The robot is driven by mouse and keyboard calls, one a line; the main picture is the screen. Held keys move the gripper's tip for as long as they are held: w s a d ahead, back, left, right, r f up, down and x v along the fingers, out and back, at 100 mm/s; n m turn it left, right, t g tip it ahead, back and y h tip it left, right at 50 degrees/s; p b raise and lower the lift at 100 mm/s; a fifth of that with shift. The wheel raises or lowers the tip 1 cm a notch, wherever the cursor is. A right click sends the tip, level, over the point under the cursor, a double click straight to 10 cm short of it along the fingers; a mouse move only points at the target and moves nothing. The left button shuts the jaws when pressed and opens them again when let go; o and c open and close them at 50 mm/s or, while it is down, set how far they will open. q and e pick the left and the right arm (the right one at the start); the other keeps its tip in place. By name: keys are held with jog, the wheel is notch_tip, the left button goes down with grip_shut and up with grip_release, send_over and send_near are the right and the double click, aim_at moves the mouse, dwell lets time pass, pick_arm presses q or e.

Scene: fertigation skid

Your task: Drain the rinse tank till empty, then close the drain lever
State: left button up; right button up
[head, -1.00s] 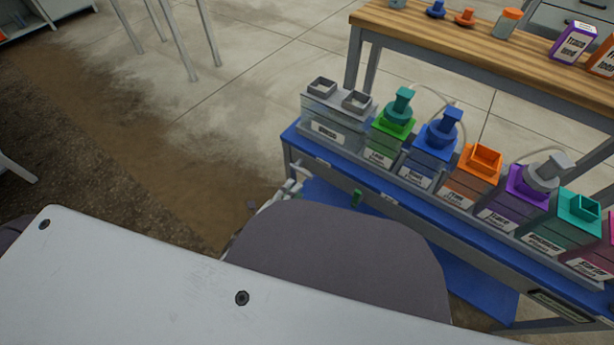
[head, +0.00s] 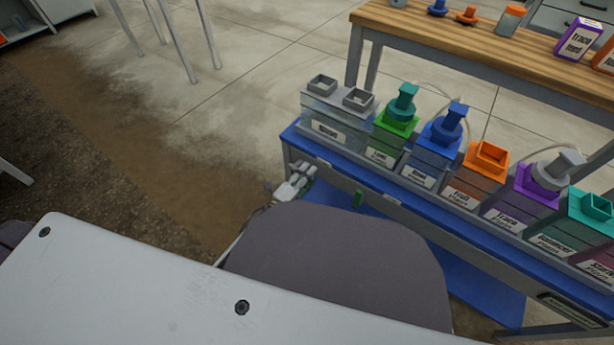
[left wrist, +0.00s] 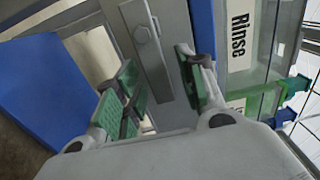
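The rinse tank (head: 318,106) is the clear grey tank at the left end of the blue skid, with two square openings on top. Its "Rinse" label (left wrist: 240,30) shows at the upper right in the left wrist view. I cannot tell its liquid level. My left gripper (head: 304,172) is open and empty by the skid's left front corner, below the rinse tank. Its green-padded fingers (left wrist: 162,80) stand apart before a grey bolted plate (left wrist: 146,40). My right gripper is out of view.
Several coloured tanks stand in a row right of the rinse tank, beginning with a green-lidded one (head: 392,130). A blue lower shelf (head: 470,280) lies beneath. A wooden bench (head: 480,52) stands behind. Open floor (head: 200,130) lies to the left.

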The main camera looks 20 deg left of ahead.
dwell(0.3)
pick_arm(q)
grip_shut()
